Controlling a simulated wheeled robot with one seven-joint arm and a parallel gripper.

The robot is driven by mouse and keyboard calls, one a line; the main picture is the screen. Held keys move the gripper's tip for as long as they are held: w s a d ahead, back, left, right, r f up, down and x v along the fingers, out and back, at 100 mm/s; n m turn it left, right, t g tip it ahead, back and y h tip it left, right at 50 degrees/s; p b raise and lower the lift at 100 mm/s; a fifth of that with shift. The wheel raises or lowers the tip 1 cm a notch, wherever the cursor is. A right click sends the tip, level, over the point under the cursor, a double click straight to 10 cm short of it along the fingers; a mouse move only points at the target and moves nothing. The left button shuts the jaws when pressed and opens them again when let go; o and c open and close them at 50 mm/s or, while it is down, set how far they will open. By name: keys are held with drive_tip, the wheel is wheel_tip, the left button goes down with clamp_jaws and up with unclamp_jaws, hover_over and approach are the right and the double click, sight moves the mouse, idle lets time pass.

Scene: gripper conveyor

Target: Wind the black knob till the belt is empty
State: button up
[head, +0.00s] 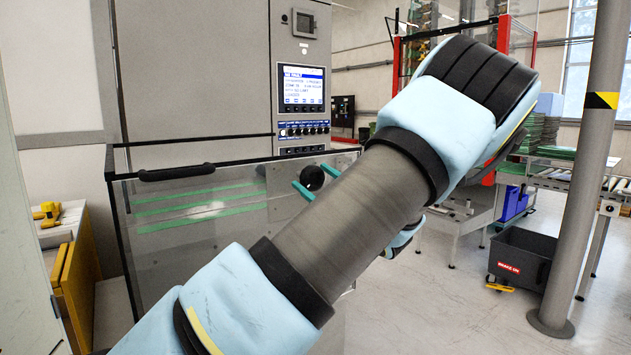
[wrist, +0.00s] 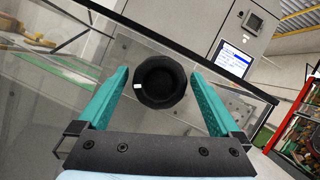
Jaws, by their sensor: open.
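I cannot tell whether that patch is an item or a reflection.
A machine cabinet with a lit screen (head: 303,89) stands behind the cover. A black handle (head: 177,172) is on the cover's top edge. A grey pillar (head: 590,170) and a dark bin (head: 522,257) stand at the right. Floor between is clear.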

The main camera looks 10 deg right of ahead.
drive_tip(key=b+v, duration=0.2)
drive_tip(key=v, duration=0.8)
drive_tip(key=shift+s+d+f, duration=0.15)
drive_tip(key=shift+s+d, duration=0.05)
drive_tip(key=shift+s, duration=0.1)
drive_tip(key=shift+a, duration=0.1)
